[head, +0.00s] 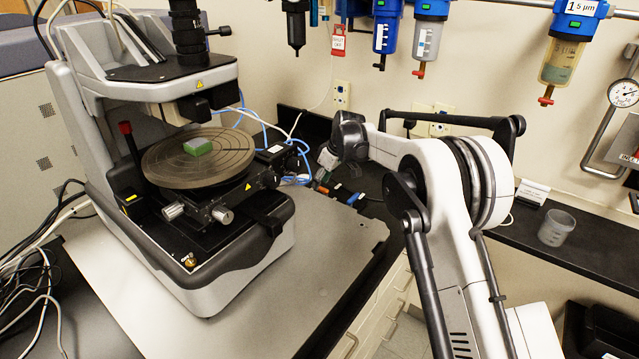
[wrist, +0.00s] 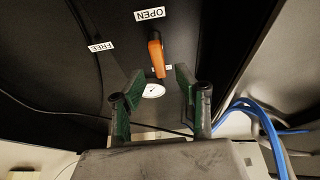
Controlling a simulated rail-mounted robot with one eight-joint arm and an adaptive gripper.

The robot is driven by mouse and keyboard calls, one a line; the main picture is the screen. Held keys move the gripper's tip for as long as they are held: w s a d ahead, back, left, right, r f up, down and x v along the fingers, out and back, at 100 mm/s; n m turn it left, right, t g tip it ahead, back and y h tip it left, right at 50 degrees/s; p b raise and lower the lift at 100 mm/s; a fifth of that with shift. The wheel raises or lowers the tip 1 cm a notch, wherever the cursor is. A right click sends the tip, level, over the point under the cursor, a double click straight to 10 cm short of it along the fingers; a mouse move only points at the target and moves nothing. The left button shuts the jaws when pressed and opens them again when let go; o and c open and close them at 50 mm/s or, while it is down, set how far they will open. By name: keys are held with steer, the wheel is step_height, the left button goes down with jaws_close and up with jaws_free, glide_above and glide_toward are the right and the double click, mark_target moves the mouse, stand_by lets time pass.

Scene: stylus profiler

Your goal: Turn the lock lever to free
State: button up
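The lock lever (wrist: 156,55) is an orange handle on a dark surface in the wrist view. A second label reading FREE (wrist: 102,46) lies to the left. A white disc (wrist: 153,91) sits just below the lever, and another small label beside the lever is partly hidden. My gripper (wrist: 160,84) has two green-padded fingers, spread apart and empty. The lever's lower end lies between and just beyond the fingertips in the picture; I see no clear contact. In the head view my gripper (head: 322,176) is small, over the dark bench.
The stylus profiler (head: 190,230) with its round stage (head: 165,163) stands left of my gripper. Blue tubes (wrist: 255,115) run right of the fingers in the wrist view. Filter units (head: 430,30) hang on the wall above. A clear beaker (head: 556,229) stands on the right bench.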

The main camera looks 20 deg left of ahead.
steer(key=shift+x, duration=1.1)
steer(key=shift+c, duration=0.5)
jaws_close()
